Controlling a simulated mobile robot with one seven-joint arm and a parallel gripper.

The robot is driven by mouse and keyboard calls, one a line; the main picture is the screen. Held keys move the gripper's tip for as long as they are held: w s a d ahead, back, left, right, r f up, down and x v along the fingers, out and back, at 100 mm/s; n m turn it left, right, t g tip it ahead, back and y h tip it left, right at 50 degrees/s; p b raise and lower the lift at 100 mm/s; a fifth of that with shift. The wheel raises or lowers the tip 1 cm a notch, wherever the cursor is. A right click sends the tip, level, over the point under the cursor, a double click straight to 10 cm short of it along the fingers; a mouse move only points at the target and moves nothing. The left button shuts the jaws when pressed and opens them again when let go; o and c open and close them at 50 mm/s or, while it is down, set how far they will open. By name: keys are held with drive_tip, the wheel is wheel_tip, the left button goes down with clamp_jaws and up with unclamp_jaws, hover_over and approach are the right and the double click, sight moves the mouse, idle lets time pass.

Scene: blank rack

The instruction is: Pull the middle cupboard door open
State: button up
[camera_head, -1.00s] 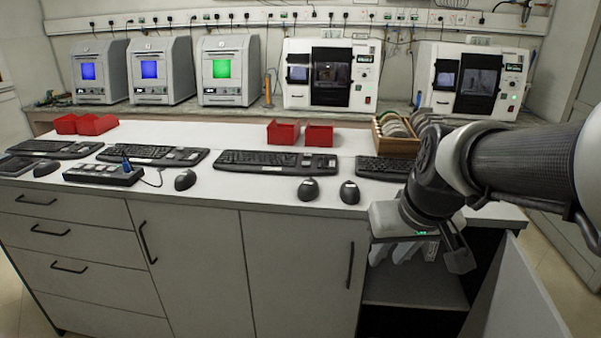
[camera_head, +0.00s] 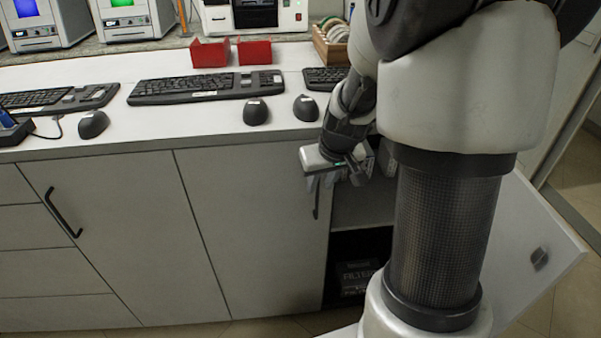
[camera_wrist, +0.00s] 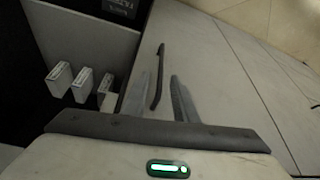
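The middle cupboard door (camera_head: 245,225) is a grey panel, shut flush with the cabinet front. Its dark vertical bar handle (camera_head: 316,208) is near the door's right edge, its upper part hidden behind my gripper. My gripper (camera_head: 321,182) is at the handle's upper end, below the worktop edge. In the wrist view my gripper (camera_wrist: 159,92) has its two grey fingers spread apart. The handle (camera_wrist: 159,70) shows in the gap between them, with room on both sides. I cannot tell whether a finger touches it. The middle door also shows in the wrist view (camera_wrist: 210,75).
The right cupboard stands open, its door (camera_head: 540,225) swung out to the right beside my arm. White boxes (camera_wrist: 82,84) sit inside it. The worktop (camera_head: 200,118) above holds keyboards, mice and red bins (camera_head: 210,53). The floor before the middle door is partly visible.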

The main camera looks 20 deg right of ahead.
sight(318, 188)
drive_tip(key=shift+b+x, duration=0.4)
drive_tip(key=shift+x, duration=1.9)
drive_tip(key=shift+r, duration=0.1)
clamp_jaws()
